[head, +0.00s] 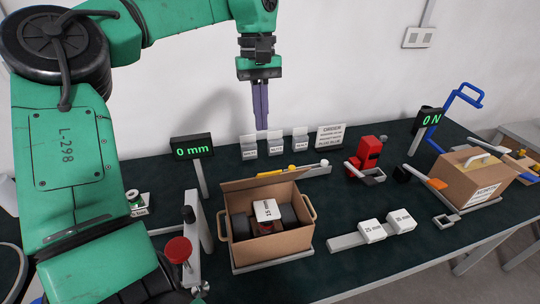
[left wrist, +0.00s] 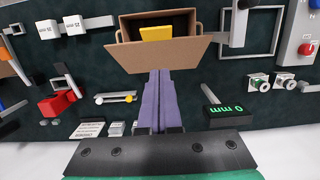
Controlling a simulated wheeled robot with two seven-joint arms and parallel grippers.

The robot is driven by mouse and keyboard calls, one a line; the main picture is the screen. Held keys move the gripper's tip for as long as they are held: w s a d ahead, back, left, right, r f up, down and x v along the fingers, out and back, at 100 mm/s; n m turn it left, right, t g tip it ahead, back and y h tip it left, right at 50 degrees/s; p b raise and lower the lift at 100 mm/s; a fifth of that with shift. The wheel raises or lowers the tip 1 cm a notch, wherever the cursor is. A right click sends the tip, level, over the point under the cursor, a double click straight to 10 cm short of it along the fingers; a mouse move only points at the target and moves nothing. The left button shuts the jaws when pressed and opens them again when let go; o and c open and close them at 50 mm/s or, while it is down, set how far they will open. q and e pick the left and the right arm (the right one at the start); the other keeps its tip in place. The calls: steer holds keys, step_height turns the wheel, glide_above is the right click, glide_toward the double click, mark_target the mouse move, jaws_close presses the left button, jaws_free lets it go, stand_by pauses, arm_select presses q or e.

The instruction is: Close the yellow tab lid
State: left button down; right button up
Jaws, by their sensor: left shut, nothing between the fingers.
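An open cardboard box (head: 240,250) stands on the dark table. Its brown lid flap (head: 262,183) stands up along the back edge, leaning back. In the left wrist view the flap (left wrist: 160,54) is nearest my fingers, and a yellow patch (left wrist: 157,33) shows beyond it inside the box; I cannot tell whether this is the lid's tab. A white block marked 15 mm (head: 268,210) is in the box. My left gripper (head: 262,128) points down, shut and empty, above and behind the flap; its purple fingers (left wrist: 160,75) also show in the left wrist view. My right gripper is out of view.
A 0 mm display (head: 192,147) stands left of the box. Several white cards and a bar with yellow parts (head: 308,170) are behind it. A red device (head: 368,152) and a closed carton (head: 462,183) are to the right. Marked blocks (head: 371,231) lie front right.

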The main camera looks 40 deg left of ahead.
arm_select(q)
steer(key=d+f, duration=0.1)
steer(key=f, duration=0.1)
steer(key=s+d+f+p, duration=0.1)
steer(key=f, duration=0.2)
steer(key=s+d+f+p, duration=0.1)
steer(key=f, duration=0.1)
steer(key=shift+d+f, duration=0.3)
steer(key=shift+f, duration=0.1)
steer(key=shift+w, duration=0.1)
steer(key=shift+f, duration=0.1)
